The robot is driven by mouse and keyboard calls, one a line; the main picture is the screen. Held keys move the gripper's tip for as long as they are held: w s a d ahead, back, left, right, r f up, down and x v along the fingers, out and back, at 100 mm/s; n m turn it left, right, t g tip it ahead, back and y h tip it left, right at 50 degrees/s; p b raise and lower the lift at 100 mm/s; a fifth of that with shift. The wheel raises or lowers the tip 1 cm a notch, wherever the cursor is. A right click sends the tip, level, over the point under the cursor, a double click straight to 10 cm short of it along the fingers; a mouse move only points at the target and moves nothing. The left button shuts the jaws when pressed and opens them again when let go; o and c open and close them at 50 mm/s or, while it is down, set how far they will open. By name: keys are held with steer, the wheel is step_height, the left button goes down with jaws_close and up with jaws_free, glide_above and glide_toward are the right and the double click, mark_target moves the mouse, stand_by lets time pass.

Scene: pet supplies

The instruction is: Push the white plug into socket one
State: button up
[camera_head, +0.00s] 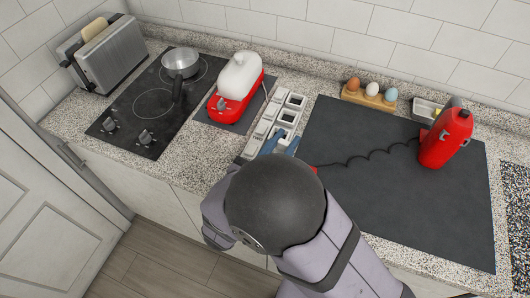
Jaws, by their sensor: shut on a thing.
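A white socket strip (264,128) lies on the counter between the red appliance and the dark mat. Two dark square sockets show at its far end. My gripper (280,143), with blue fingers, is over the near part of the strip. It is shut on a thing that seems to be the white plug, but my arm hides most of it. I cannot make out the plug, socket one, or whether they touch. A dark coiled cord (370,156) runs from the red mixer (447,136) towards my gripper.
A red appliance with a white top (238,82) stands left of the strip. Further left are a hob (140,108) with a pan (180,63) and a toaster (108,54). An egg holder (369,96) stands behind the mostly clear dark mat (400,210).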

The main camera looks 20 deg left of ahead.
steer(key=w+a+y, duration=0.1)
steer(key=w+a+n+y, duration=0.1)
steer(key=a, duration=0.1)
steer(key=a+n+y, duration=0.1)
steer(key=shift+w+a, duration=0.3)
steer(key=shift+w, duration=0.1)
steer(key=shift+f+b, duration=2.6)
steer(key=shift+f, duration=0.3)
steer(key=shift+f+b, duration=0.9)
steer(key=shift+f, duration=0.2)
steer(key=o, duration=1.1)
steer(key=shift+s+f, duration=0.1)
steer(key=shift+s, duration=0.05)
